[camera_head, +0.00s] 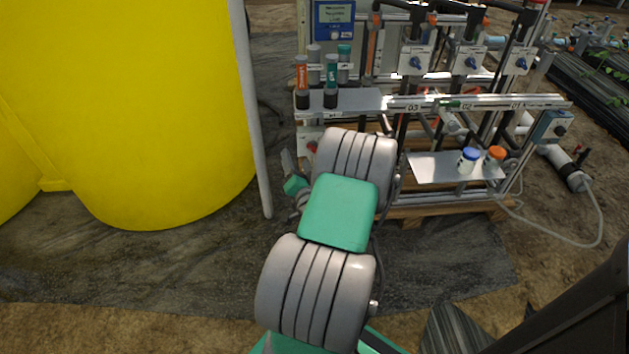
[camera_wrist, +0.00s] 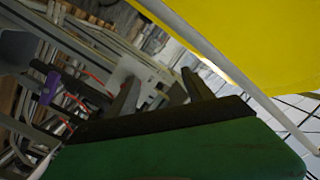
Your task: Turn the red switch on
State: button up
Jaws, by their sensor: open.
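A small red part (camera_head: 312,146) on a pale plate shows at the lower left of the skid, partly hidden by my arm. It may be the red switch, but it is too small to tell its position. My gripper (camera_wrist: 160,92) is open and empty in the wrist view, its two grey fingers apart. In the head view, only part of my gripper (camera_head: 288,162) shows, left of my arm and close to the skid's left end. A pale grey box (camera_wrist: 143,72) lies beyond the fingers in the wrist view. No clear switch shows there.
A large yellow tank (camera_head: 130,110) and a pale upright pole (camera_head: 250,110) stand left of my arm. The skid's rail (camera_head: 470,103) and shelf (camera_head: 435,170) with two bottles lie to the right. Red cables (camera_wrist: 95,77) run near the fingers.

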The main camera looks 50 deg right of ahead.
aim_at(314, 150)
jog(key=s+d+f+m+g+h, duration=0.2)
jog(key=s+d+f+m, duration=0.1)
jog(key=s, duration=0.2)
jog(key=x, duration=0.2)
jog(key=p+x, duration=0.1)
jog(key=x, duration=0.2)
jog(key=p+x, duration=0.1)
jog(key=x, duration=0.2)
jog(key=shift+w+r, duration=0.1)
jog(key=shift+r, duration=0.25)
grip_shut()
